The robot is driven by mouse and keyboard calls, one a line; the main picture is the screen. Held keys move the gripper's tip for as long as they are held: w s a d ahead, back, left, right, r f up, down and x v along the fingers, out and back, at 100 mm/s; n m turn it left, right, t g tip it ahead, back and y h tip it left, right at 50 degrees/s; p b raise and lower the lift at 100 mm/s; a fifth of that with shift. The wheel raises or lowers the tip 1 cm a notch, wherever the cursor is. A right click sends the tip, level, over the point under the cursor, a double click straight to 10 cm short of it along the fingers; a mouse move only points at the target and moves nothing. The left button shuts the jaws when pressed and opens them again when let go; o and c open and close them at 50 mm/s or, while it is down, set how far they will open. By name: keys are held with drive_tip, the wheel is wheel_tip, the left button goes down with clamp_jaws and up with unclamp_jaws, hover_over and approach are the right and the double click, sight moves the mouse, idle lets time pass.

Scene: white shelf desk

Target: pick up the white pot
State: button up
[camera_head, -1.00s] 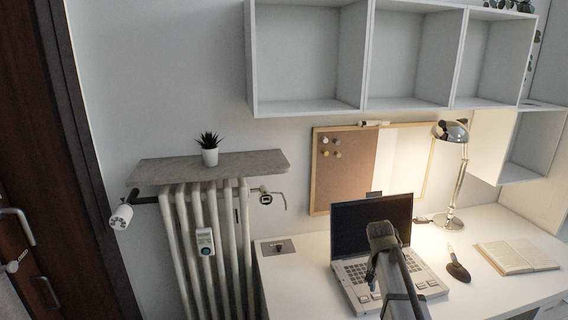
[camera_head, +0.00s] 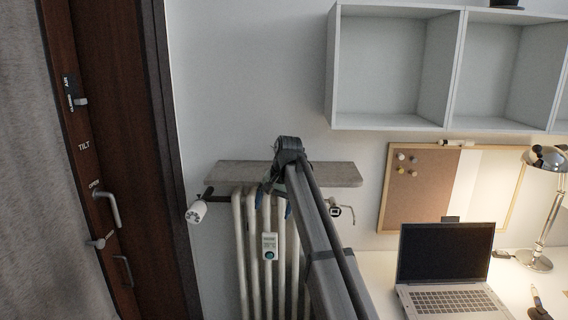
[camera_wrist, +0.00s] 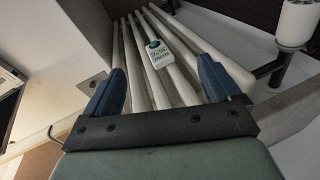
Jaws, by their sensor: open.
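The white pot with its plant cannot be seen in either current view. In the earlier head view it stood on the grey shelf over the radiator; my arm now covers that part of the shelf (camera_head: 335,174). My gripper (camera_head: 274,200) is in front of the shelf and radiator, with its blue fingers pointing down. In the wrist view my gripper (camera_wrist: 160,65) is open and empty, its two blue fingers wide apart, with radiator columns showing between them.
White wall cubes (camera_head: 395,65) hang at upper right. A laptop (camera_head: 446,255) and lamp (camera_head: 547,160) stand on the desk. Wall left of the shelf is clear.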

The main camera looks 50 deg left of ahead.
drive_tip(key=s+a+r+n, duration=0.2)
drive_tip(key=s+a+r, duration=0.2)
drive_tip(key=a+r, duration=0.35)
drive_tip(key=w+d+r+n+t+y, duration=0.1)
drive_tip(key=w+d+r+n+t, duration=0.15)
drive_tip(key=w+r, duration=1.15)
drive_tip(key=shift+t, duration=0.45)
drive_tip(key=x, duration=1.3)
drive_tip(key=shift+f, duration=0.2)
drive_tip(key=c, duration=1.2)
